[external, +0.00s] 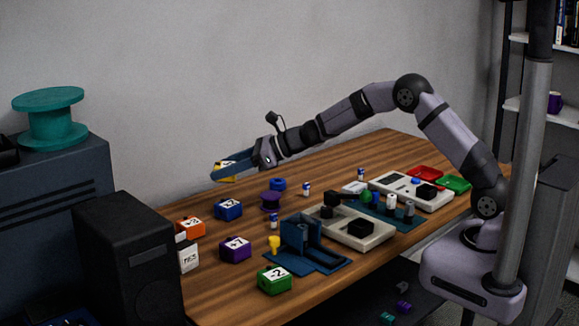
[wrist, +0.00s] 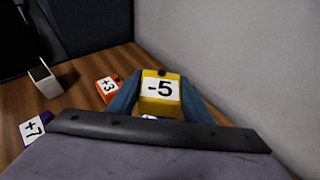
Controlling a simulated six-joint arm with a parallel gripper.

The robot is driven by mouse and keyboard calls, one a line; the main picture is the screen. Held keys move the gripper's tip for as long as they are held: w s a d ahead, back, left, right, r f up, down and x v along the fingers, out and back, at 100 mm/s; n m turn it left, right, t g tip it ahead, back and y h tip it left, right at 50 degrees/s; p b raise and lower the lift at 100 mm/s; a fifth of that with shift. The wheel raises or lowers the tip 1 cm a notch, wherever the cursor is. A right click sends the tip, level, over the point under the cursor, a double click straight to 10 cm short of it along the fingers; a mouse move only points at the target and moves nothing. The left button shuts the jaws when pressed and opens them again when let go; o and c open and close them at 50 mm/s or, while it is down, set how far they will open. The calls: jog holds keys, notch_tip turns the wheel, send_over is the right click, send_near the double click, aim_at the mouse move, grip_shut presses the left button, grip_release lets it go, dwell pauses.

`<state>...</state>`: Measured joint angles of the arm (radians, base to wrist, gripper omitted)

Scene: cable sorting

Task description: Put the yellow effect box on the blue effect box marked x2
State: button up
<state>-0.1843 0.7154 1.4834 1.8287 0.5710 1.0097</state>
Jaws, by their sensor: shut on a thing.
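The yellow effect box marked -5 (wrist: 160,91) is held between the two blue fingers of my gripper (wrist: 158,92) in the wrist view. In the external view my gripper (external: 228,168) holds it in the air above the table's far left part, and the fingers hide most of it. The blue effect box (external: 229,209) sits on the table below the gripper, apart from the held box. Its white label is too small to read surely. In the wrist view the yellow box and the gripper hide nearly all of it.
An orange box marked +3 (external: 189,228), a purple box marked +7 (external: 235,248) and a green box marked -2 (external: 274,279) stand nearby. A white card-like block (external: 188,256) is at the left edge. A blue ring (external: 278,184) and a purple spool (external: 271,201) are right of the blue box.

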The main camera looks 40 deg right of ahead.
aim_at(229, 203)
jog(key=shift+f, duration=3.35)
jog(key=shift+f, duration=0.25)
jog(key=o, duration=1.2)
jog(key=shift+c, duration=0.2)
jog(key=shift+r, duration=0.15)
jog(key=shift+r, duration=0.2)
jog(key=shift+s+d, duration=0.2)
jog(key=shift+d, duration=0.05)
jog(key=b+v, duration=0.3)
jog(key=v, duration=0.8)
jog(key=shift+s+r, duration=0.1)
jog(key=shift+s, duration=0.05)
